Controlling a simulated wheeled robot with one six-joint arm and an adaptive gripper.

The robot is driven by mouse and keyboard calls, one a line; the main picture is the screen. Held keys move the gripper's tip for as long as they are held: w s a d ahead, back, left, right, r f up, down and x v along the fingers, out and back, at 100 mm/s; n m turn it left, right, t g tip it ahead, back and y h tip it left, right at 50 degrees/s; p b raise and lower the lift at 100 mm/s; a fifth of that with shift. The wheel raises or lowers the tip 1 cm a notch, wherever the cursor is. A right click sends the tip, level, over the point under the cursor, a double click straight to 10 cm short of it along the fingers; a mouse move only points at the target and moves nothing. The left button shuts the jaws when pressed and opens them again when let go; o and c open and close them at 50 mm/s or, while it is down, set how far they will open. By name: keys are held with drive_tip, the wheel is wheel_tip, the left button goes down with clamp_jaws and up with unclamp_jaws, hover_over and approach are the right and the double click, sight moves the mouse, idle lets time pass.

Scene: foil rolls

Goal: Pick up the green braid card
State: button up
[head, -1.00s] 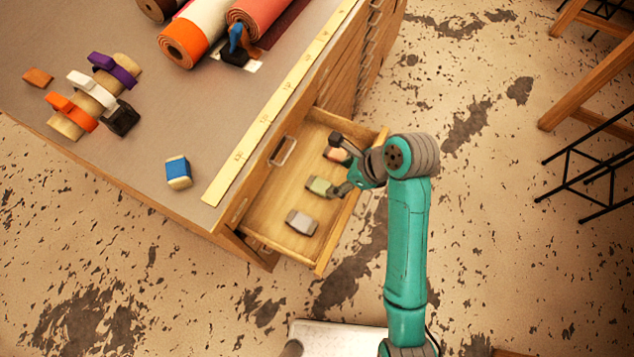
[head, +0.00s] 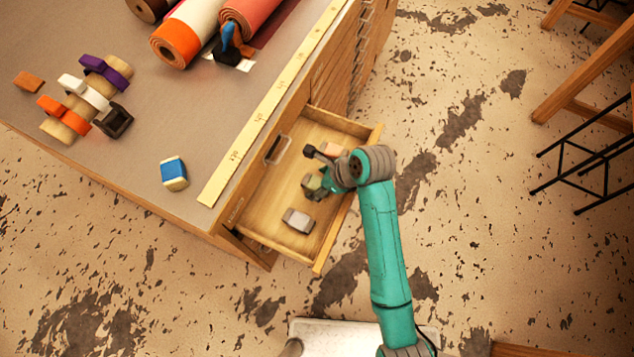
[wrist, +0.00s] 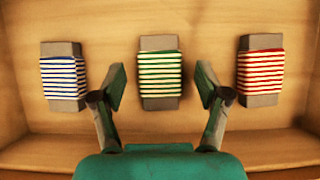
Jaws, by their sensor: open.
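The green braid card (wrist: 160,73) is a grey card wound with green and cream stripes. It lies on the drawer floor in the middle of the wrist view, between two other cards. My gripper (wrist: 162,80) is open, with one finger on each side of the green card and gaps to both sides; the height above it is hard to judge. In the head view my gripper (head: 318,187) is over the open drawer (head: 266,222) and hides part of the green card (head: 311,184).
A blue-striped card (wrist: 63,76) lies left of the green one, and a red-striped card (wrist: 261,70) lies right, near the fingers. Drawer walls surround them. The cabinet top (head: 130,170) holds rolls, ribbon spools and a blue spool (head: 174,173).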

drive_tip(key=shift+c, duration=0.3)
drive_tip(key=c, duration=1.1)
